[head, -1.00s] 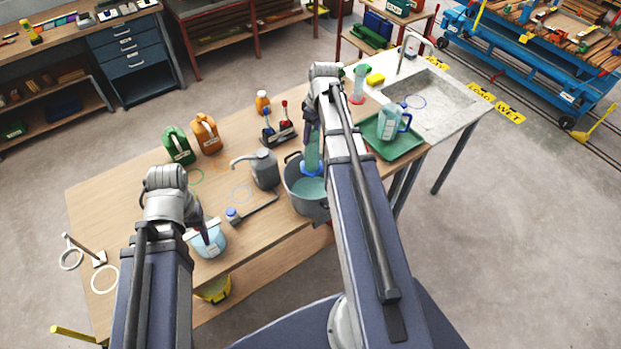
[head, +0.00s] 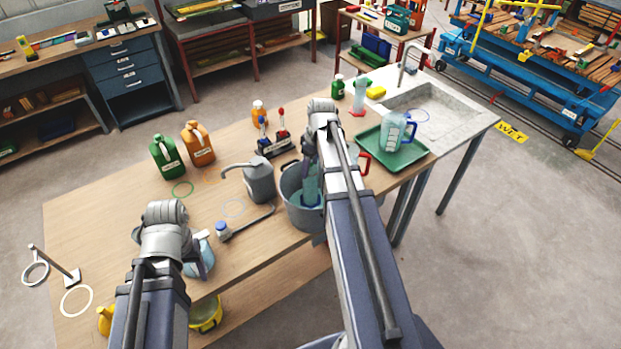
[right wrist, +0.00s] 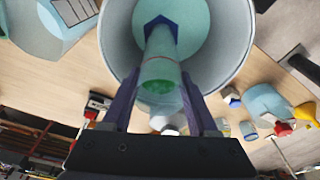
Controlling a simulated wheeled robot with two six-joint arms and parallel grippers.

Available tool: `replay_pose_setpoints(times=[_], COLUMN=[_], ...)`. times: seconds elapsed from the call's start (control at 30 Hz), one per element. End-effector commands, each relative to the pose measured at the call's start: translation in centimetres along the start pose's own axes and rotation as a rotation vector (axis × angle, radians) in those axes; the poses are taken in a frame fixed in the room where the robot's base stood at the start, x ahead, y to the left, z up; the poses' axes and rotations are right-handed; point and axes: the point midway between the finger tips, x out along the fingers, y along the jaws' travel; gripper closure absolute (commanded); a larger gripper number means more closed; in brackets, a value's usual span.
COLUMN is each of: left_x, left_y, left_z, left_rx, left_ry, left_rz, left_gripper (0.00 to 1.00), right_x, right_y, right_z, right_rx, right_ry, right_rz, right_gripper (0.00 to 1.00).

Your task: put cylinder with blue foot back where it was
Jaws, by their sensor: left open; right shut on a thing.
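My right gripper (right wrist: 158,105) is shut on the clear greenish cylinder (right wrist: 160,65), whose blue foot (right wrist: 160,26) points away from the wrist. In the head view the cylinder (head: 311,182) is inside the mouth of a grey bucket (head: 303,217) holding greenish liquid. I cannot tell whether the foot touches the bottom; in the head view it is unclear. My left gripper (head: 206,265) is open at a pale blue container (head: 197,268), partly hidden by my left arm. I cannot tell whether they touch.
Left of the bucket stand a grey spouted can (head: 260,182), green jug (head: 165,157) and orange jug (head: 198,144). A green tray (head: 415,154) holds a blue-handled jug (head: 396,130). A red-footed cylinder (head: 360,97) stands behind.

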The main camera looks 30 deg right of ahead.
Motion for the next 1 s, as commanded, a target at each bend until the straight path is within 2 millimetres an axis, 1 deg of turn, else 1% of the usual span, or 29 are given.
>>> replay_pose_setpoints(times=[0.17,0.3,0.37,0.67,0.8,0.83,1.0], left_x=[1.6,3.4,3.9,3.7,4.2,4.2,4.0], left_y=[0.1,0.3,0.3,0.3,0.4,0.4,0.4], left_z=[-0.1,-0.2,-0.2,-0.2,-0.2,-0.2,-0.2], left_rx=[0.003,0.007,0.008,0.009,0.009,0.009,0.009], left_ry=[0.0,0.0,0.0,0.0,0.0,0.0,0.0], left_rz=[0.0,-0.001,-0.001,-0.002,-0.002,-0.002,-0.002], left_gripper=[0.39,0.39,0.39,0.39,0.39,0.39,0.39], right_x=[1.6,3.4,3.9,3.7,4.2,4.2,4.0], right_y=[0.0,0.0,0.0,0.0,0.0,0.0,0.0], right_z=[0.2,0.5,0.6,0.6,0.6,0.6,0.6], right_rx=[0.0,0.0,0.0,0.0,0.0,0.0,0.0], right_ry=[0.0,0.0,0.0,0.0,0.0,0.0,0.0], right_rz=[0.0,0.0,0.0,0.0,0.0,0.0,0.0], right_gripper=[1.0,1.0,1.0,1.0,1.0,0.39,0.2])
